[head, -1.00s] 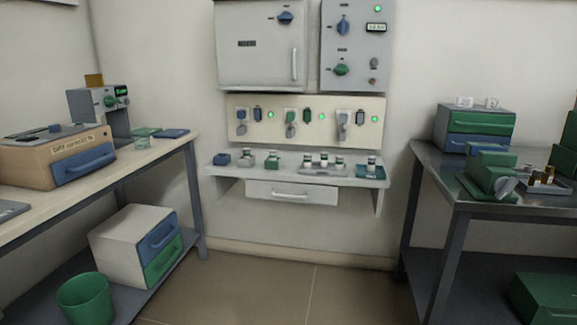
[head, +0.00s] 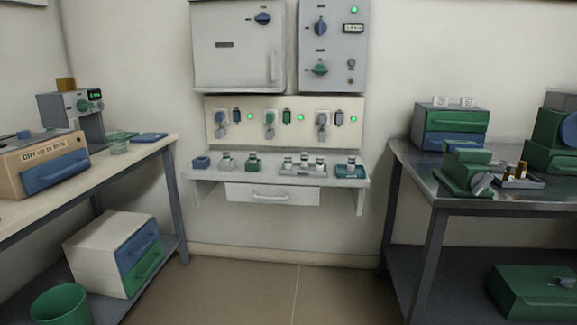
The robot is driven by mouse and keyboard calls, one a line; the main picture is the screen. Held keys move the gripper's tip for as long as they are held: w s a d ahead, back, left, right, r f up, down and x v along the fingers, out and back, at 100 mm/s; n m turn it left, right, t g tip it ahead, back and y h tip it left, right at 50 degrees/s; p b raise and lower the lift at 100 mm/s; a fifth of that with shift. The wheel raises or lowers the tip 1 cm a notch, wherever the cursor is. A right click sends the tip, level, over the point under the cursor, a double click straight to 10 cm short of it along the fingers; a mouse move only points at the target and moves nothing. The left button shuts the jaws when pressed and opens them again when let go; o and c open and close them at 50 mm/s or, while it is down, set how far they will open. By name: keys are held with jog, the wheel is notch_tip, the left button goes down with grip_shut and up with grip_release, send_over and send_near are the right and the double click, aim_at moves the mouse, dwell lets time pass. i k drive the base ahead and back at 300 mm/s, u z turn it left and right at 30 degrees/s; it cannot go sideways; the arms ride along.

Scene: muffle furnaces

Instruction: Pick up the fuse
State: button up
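No object is clearly marked as the fuse. Several small pale cylinders with dark bands, which look like fuses, stand on the wall shelf (head: 210,174). Some sit in a grey rack (head: 302,170), and one stands on a teal tray (head: 343,173) at the right end. A pale cylinder with a dark base (head: 226,161) and a similar one with a green base (head: 252,162) stand further left. They are too small to tell in detail. My gripper is not in view.
The shelf has a drawer (head: 272,195), shut, below it. A socket panel (head: 283,122) and grey cabinets (head: 245,48) hang above. A bench (head: 88,190) stands left, with a green bin (head: 60,305); a metal table (head: 500,203) stands right. The floor between (head: 255,285) is clear.

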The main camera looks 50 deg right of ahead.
aim_at(287, 157)
jog(key=i, duration=0.95)
jog(key=u, duration=0.05)
